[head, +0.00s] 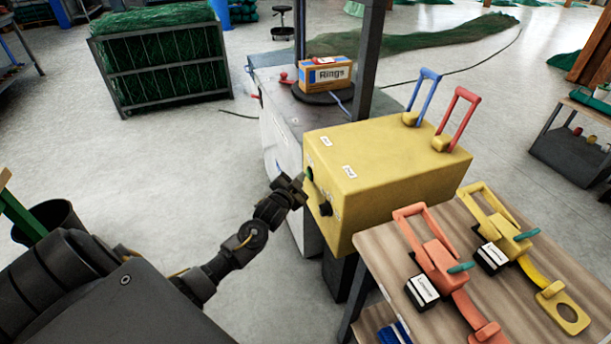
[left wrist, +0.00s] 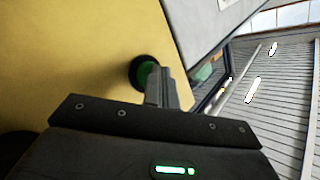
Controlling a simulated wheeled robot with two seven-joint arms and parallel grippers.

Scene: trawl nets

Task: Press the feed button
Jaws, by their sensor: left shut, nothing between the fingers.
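A yellow control box (head: 385,165) stands in the middle of the head view. Its left-facing side carries a green button (head: 309,173) and a black control (head: 326,208) lower down. In the left wrist view, a green button in a black ring (left wrist: 141,75) sits on the yellow face. My left gripper (head: 301,186) is shut and empty, its fingertips close to that face beside the green button. The fingers (left wrist: 165,82) cover part of the button in the left wrist view. I cannot tell whether they touch it. No label reading "feed" is legible. My right gripper is out of view.
A wooden table (head: 380,260) with red and yellow handled tools is at the right. A dark post (head: 369,60) and a box marked Rings (head: 328,75) stand behind the yellow box. A net-filled crate (head: 160,65) is at the back left. Floor between is clear.

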